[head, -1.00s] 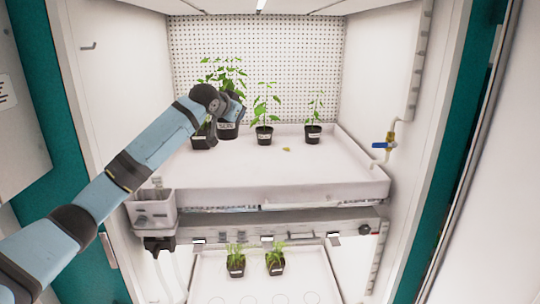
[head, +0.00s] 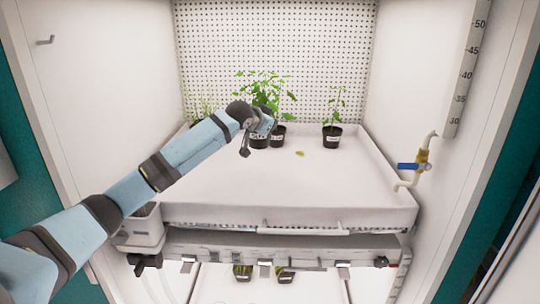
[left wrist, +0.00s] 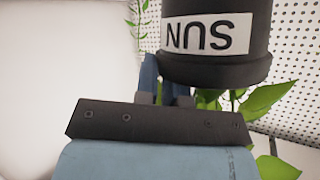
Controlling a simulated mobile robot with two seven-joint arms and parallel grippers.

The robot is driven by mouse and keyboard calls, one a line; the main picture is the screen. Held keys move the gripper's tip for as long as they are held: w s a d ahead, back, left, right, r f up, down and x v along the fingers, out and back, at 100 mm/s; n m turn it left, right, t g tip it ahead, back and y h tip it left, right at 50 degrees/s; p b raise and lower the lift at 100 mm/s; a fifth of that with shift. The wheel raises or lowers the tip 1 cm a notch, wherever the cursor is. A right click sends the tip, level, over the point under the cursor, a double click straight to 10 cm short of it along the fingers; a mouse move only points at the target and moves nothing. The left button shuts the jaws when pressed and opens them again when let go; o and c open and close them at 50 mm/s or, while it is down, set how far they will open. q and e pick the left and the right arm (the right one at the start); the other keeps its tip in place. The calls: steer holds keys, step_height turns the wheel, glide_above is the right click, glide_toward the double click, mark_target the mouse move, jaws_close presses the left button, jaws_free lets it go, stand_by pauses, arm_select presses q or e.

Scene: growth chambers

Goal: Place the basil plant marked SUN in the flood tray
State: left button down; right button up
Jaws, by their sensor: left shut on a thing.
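My left gripper (head: 264,126) is shut on a black pot with a white label reading SUN, upside down in the left wrist view (left wrist: 208,37). In the head view the SUN plant's pot (head: 259,141) is partly hidden behind the gripper, with bushy green leaves (head: 262,88) above it. It is over the wide white flood tray (head: 290,203) on the upper shelf, toward the back. I cannot tell whether the pot touches the tray floor. My right gripper is not in view.
Another black pot (head: 278,137) stands close beside the held one. A sparse plant in a pot (head: 331,137) stands further right. A plant (head: 201,108) at left is partly behind my arm. A blue-handled valve (head: 412,166) is at right. The tray's front is clear.

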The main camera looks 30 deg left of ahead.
arm_select(q)
steer(key=f+p, duration=0.1)
steer(key=f, duration=0.4)
steer(key=f+p, duration=0.1)
steer(key=f, duration=0.5)
steer(key=shift+w+f, duration=0.2)
steer(key=shift+f, duration=0.2)
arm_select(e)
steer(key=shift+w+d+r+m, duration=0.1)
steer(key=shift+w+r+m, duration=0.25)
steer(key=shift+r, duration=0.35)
arm_select(q)
steer(key=c, duration=1.2)
jaws_free()
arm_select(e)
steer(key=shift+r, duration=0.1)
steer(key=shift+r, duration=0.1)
